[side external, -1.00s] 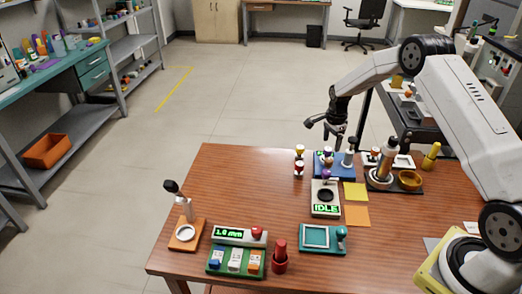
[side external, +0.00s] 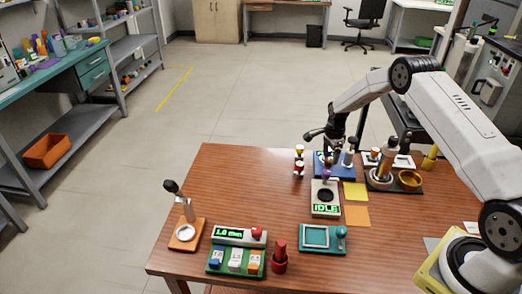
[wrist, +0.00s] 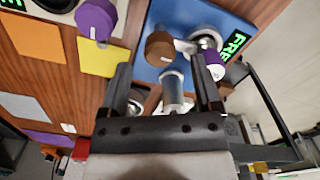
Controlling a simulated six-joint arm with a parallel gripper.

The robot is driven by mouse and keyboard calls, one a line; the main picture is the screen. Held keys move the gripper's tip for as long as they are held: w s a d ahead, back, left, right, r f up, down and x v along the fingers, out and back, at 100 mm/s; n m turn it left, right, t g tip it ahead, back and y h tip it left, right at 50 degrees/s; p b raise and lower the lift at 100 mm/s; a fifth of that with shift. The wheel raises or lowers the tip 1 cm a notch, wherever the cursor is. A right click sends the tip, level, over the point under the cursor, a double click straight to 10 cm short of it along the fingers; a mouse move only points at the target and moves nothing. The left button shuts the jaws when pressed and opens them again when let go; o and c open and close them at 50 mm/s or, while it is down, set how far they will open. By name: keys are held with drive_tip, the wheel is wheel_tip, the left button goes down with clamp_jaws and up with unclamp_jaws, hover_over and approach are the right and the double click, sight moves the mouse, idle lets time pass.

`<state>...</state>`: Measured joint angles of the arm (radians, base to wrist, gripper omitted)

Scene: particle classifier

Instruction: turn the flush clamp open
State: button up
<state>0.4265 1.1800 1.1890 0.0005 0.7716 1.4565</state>
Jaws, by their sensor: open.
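The blue station (side external: 345,172) stands at the back of the wooden table; it also shows in the wrist view (wrist: 150,70), with a green display reading FREE (wrist: 233,43). On it are a brown round knob (wrist: 160,48), a silver cylinder (wrist: 172,92), and a metal ring fitting (wrist: 205,38) with a purple-and-white handle (wrist: 214,68). I cannot tell for certain which part is the flush clamp. My gripper (wrist: 160,62) is open above the station. In the wrist view its fingers lie either side of the silver cylinder, the right finger overlapping close to the purple-and-white handle. Contact is unclear.
The white IDLE device (side external: 325,196) with a purple knob (wrist: 96,18) stands in front of the station. Yellow (side external: 355,192) and orange (side external: 357,216) squares lie beside it. Small capped vials (side external: 299,168) stand left; a dark tray (side external: 408,188) stands right.

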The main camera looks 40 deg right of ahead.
drive_tip(key=shift+f, duration=1.2)
clamp_jaws()
